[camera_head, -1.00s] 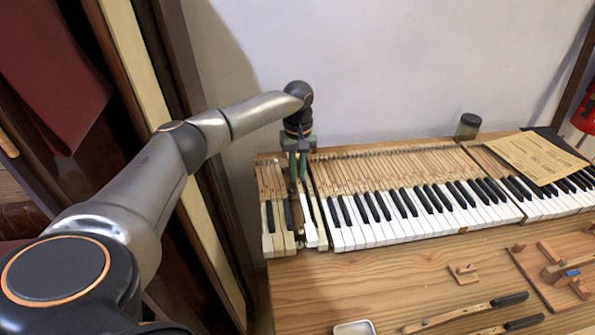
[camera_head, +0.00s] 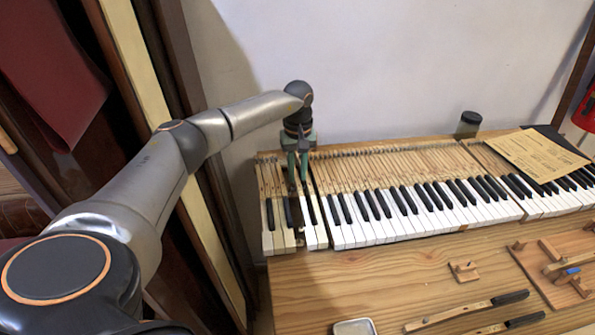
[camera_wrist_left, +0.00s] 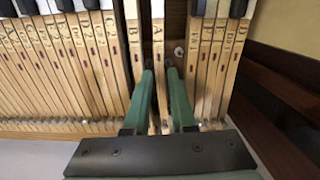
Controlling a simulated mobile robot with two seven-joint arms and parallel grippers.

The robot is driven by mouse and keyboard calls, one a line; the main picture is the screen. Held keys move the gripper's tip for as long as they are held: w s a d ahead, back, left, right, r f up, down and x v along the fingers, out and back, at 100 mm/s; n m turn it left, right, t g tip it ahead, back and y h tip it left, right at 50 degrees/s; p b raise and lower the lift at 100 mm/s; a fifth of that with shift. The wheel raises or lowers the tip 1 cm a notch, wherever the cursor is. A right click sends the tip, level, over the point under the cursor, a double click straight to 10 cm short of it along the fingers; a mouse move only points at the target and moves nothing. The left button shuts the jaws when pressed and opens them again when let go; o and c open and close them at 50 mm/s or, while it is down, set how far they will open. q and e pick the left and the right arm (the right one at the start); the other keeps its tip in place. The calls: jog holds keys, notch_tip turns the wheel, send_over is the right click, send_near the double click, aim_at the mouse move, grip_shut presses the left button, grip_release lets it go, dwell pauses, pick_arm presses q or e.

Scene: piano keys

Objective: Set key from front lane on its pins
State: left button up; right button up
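My left gripper (camera_head: 298,180) points down at the left end of the keyboard (camera_head: 400,215). In the left wrist view its two green fingers (camera_wrist_left: 159,70) lie on either side of the wooden stick of a white key marked A (camera_wrist_left: 158,45), with no clear gap, so it looks shut on that key. The key lies in line with its neighbours, beside the key marked B (camera_wrist_left: 135,50). On its other side is an empty slot with a round pin (camera_wrist_left: 179,48). The front ends under the fingers are partly hidden in the head view. My right gripper is not in view.
Two loose black-tipped keys (camera_head: 465,311) (camera_head: 508,326) lie on the bench (camera_head: 350,285) in front. A small tray (camera_head: 354,328) and a wooden block (camera_head: 464,271) are near them. A jar (camera_head: 468,124) and a paper sheet (camera_head: 537,155) are at the back right.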

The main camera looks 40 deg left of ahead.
pick_arm(q)
jog(key=shift+r, duration=0.15)
jog(key=shift+r+p, duration=0.9)
jog(key=shift+r, duration=0.1)
jog(key=o, duration=0.6)
jog(key=shift+c, duration=0.2)
jog(key=shift+r+p, duration=2)
jog(key=shift+r, duration=0.5)
